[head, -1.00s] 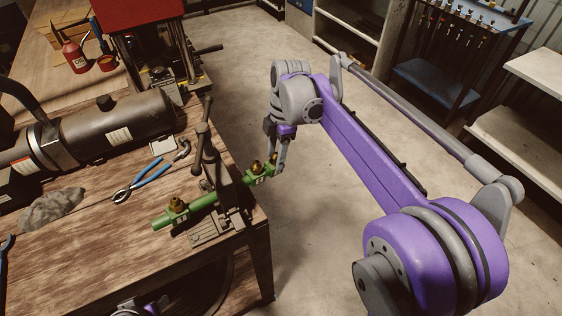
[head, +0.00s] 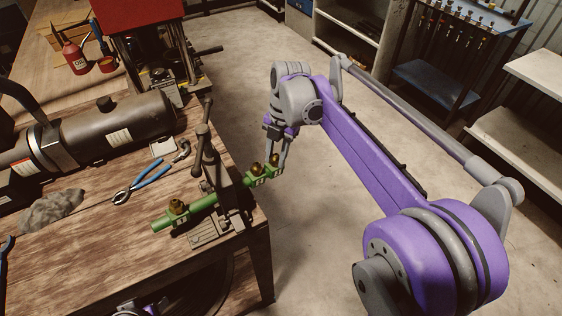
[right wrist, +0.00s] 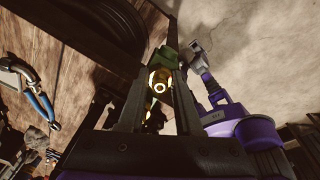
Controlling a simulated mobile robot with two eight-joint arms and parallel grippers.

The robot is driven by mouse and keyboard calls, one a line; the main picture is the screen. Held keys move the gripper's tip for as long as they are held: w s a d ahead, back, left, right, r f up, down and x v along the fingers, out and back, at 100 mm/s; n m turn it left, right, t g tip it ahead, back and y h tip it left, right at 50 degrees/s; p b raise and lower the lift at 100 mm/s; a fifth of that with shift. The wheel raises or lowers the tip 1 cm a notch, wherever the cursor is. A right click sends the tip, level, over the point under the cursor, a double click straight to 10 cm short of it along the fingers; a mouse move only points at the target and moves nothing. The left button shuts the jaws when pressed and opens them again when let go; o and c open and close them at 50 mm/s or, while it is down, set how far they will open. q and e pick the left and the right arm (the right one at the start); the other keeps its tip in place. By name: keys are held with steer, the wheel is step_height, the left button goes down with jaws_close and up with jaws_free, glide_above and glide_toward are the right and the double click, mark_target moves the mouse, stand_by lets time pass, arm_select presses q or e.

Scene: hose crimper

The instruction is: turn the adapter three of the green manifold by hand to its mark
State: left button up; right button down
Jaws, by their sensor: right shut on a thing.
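The green manifold (head: 205,203) lies across the bench corner in a vise (head: 222,190), its right end past the edge. Brass adapters stand on it: one near the left end (head: 176,206), one right of the vise (head: 256,169) and one at the right end (head: 274,160). My right gripper (head: 276,158) reaches down from above, shut on the right-end adapter. In the right wrist view a brass adapter (right wrist: 158,86) shows between the fingers (right wrist: 158,95). Small pale labels on the manifold are too small to read. My left gripper is out of view.
Blue-handled pliers (head: 146,181), a grey rag (head: 50,208) and a dark cylindrical tank (head: 95,132) lie on the wooden bench (head: 120,245). The vise's upright screw and handle (head: 203,140) rise close to the manifold. Open floor (head: 310,220) lies right of the bench.

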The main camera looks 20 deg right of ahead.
steer(key=n, duration=0.5)
steer(key=c, duration=0.7)
jaws_free()
steer(key=shift+c, duration=0.2)
steer(key=shift+w+d+r+p, duration=0.1)
steer(key=shift+d+r+p, duration=0.1)
steer(key=shift+r+p, duration=0.85)
steer(key=shift+w+d+r+p, duration=0.15)
steer(key=shift+r+p, duration=0.35)
steer(key=shift+r, duration=1.05)
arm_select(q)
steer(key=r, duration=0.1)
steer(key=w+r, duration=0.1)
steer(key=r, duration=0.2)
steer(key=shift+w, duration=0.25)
arm_select(e)
steer(key=shift+s+f, duration=0.1)
steer(key=shift+f, duration=0.05)
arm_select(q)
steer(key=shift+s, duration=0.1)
arm_select(e)
steer(key=shift+s+d, duration=0.1)
steer(key=shift+s, duration=0.05)
